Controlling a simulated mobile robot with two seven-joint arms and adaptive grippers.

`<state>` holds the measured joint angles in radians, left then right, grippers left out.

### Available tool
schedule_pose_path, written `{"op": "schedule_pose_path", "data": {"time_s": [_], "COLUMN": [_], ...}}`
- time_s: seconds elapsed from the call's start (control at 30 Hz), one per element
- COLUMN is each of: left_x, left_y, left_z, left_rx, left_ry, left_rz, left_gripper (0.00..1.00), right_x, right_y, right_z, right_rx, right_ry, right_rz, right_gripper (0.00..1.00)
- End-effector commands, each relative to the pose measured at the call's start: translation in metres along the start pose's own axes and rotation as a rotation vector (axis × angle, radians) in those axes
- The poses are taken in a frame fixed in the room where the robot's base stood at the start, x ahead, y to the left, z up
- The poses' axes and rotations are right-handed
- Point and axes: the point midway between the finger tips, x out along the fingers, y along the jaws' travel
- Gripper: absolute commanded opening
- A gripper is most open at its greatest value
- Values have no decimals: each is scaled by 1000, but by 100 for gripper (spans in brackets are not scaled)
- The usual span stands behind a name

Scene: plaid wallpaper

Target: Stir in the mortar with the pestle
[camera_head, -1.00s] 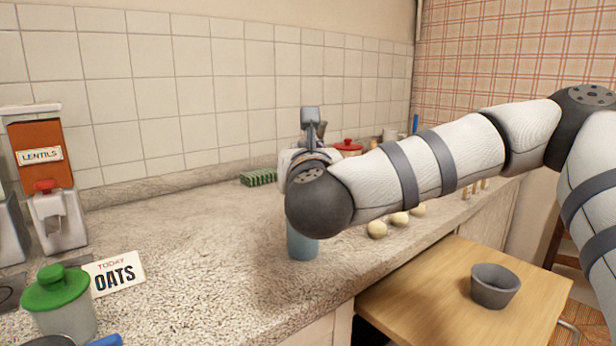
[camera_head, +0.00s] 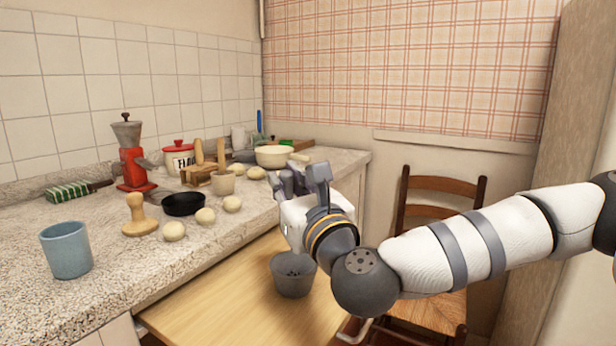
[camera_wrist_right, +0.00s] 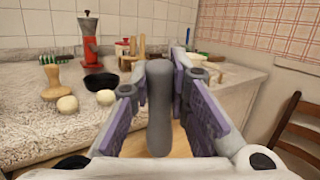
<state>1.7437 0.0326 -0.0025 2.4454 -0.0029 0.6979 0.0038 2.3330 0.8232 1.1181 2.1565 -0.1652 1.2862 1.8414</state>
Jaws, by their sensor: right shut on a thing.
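The mortar (camera_head: 292,284) is a dark grey bowl standing on the light wooden board beside the counter; dark specks show inside it. My right gripper (camera_head: 290,182) is above and behind the mortar, near the counter's front edge. In the right wrist view the pestle (camera_wrist_right: 159,108), a grey rounded rod, stands upright between the purple-padded fingers, which are shut on it. My left gripper is not in view.
On the counter are a blue cup (camera_head: 66,250), a wooden stamp (camera_head: 138,216), a black bowl (camera_head: 183,204), several pale dough balls (camera_head: 205,215) and a red grinder (camera_head: 131,160). A chair (camera_head: 437,214) stands behind my right arm. The board's front is clear.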

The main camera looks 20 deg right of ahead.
Motion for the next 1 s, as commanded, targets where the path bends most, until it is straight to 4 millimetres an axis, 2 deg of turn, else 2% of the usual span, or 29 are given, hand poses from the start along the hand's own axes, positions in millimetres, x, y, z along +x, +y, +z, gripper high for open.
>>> {"op": "schedule_pose_path", "data": {"time_s": [0.27,0.9,1.0], "left_x": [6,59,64], "left_y": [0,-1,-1], "left_z": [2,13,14], "left_rx": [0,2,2], "left_ry": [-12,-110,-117], "left_rz": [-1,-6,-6], "left_gripper": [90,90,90], "right_x": [-1,-14,-15], "right_y": [6,12,12], "right_z": [-7,-83,-88], "right_rx": [-1,0,0], "right_ry": [-9,-4,-7], "right_rz": [20,17,17], "right_gripper": [0,0,0]}}
